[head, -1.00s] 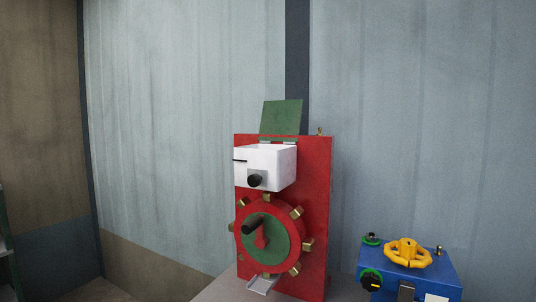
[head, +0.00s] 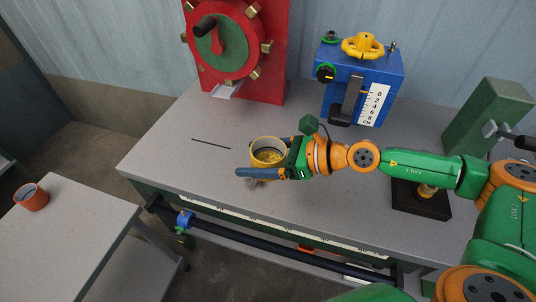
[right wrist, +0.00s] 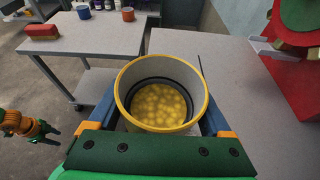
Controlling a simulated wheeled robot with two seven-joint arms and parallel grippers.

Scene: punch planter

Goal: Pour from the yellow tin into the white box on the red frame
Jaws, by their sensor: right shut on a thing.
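The yellow tin (head: 268,163) is upright between the fingers of my right gripper (head: 262,157), which is shut on it above the grey table. The right wrist view shows the tin (right wrist: 131,88) from above, with yellow round pieces inside and a dark ring within its wall. The red frame (head: 273,60) stands at the back of the table, beyond the tin, with its wheel and black-handled crank.
A blue box (head: 390,88) with a yellow handwheel stands right of the red frame. A green block (head: 487,115) is farther right. A thin dark rod (head: 211,143) lies left of the tin. A side table (head: 70,235) carries a red-brown cup (head: 31,198).

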